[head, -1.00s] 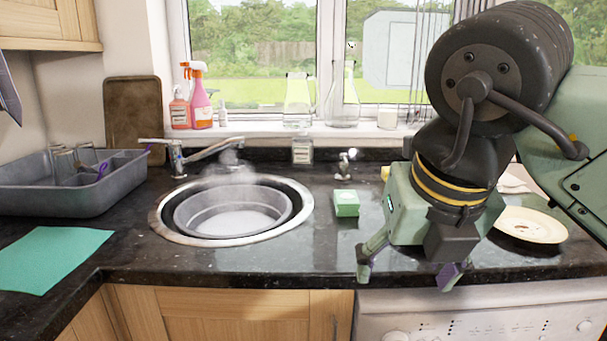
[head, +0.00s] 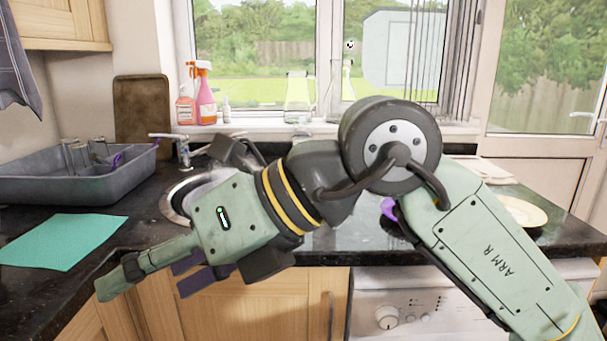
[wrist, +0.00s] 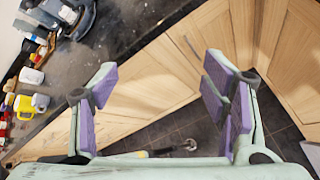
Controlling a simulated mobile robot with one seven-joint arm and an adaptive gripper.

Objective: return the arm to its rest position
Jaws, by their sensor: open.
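My gripper (head: 148,284) is at the lower left of the head view, in front of the worktop edge and the wooden cupboard doors. Its fingers point left and down and are spread apart. In the wrist view my gripper (wrist: 160,76) shows purple finger pads with a wide empty gap between them. Nothing is held. My arm is folded across the middle of the head view and hides most of the sink (head: 176,203).
The dark worktop (head: 120,248) carries a grey dish tub (head: 80,183) and a green cloth (head: 55,240) at left, and a plate (head: 522,212) at right. Spray bottles (head: 206,95) stand on the sill. Wooden cupboards (wrist: 145,95) and dark floor tiles (wrist: 195,135) lie below the gripper.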

